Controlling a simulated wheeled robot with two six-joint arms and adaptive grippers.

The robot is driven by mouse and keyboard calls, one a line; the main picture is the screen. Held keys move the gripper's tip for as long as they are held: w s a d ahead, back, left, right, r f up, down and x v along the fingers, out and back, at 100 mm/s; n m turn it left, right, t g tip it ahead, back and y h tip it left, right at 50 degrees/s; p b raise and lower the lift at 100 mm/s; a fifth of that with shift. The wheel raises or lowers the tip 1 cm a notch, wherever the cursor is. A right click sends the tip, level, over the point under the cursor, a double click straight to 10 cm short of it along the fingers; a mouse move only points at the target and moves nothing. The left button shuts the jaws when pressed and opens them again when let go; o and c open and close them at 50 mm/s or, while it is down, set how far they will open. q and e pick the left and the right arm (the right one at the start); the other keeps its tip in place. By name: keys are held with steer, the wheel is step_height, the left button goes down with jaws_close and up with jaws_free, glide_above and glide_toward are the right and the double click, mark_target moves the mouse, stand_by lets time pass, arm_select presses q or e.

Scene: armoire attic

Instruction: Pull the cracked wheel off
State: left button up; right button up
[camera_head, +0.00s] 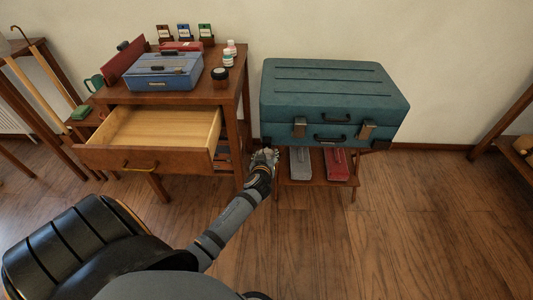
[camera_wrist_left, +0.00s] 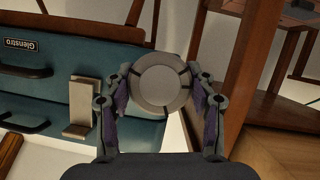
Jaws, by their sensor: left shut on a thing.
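My left gripper (camera_head: 264,156) is at the lower left front corner of the stack. In the left wrist view, the gripper (camera_wrist_left: 157,92) has one finger on each side of a round pale-grey wheel (camera_wrist_left: 160,80) and is shut on it. The wheel has dark marks at its rim; I cannot tell whether they are cracks. The teal suitcase side (camera_wrist_left: 35,80) shows to the left of the wheel. In the head view the gripper hides the wheel. My right gripper is not in view.
A wooden desk (camera_head: 240,80) with an open, empty drawer (camera_head: 160,130) stands left of the stand, close beside my left arm. A blue toolbox (camera_head: 165,72) sits on it. A grey box (camera_head: 300,164) and a red box (camera_head: 337,166) lie on the stand's lower shelf.

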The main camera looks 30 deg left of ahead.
arm_select(q)
steer(key=shift+s+d, duration=0.35)
steer(key=shift+s, duration=0.2)
steer(key=shift+r, duration=0.1)
steer(key=shift+w+r+p+v, duration=0.1)
steer(key=shift+r+p+v, duration=0.1)
steer(key=shift+p+v, duration=0.45)
steer(key=shift+w+r+p+v, duration=0.15)
steer(key=shift+p+v, duration=0.15)
steer(key=shift+v, duration=0.65)
steer(key=shift+r+p+v, duration=0.2)
steer(key=shift+p+v, duration=0.3)
steer(key=shift+v, duration=0.35)
steer(key=shift+w, duration=0.1)
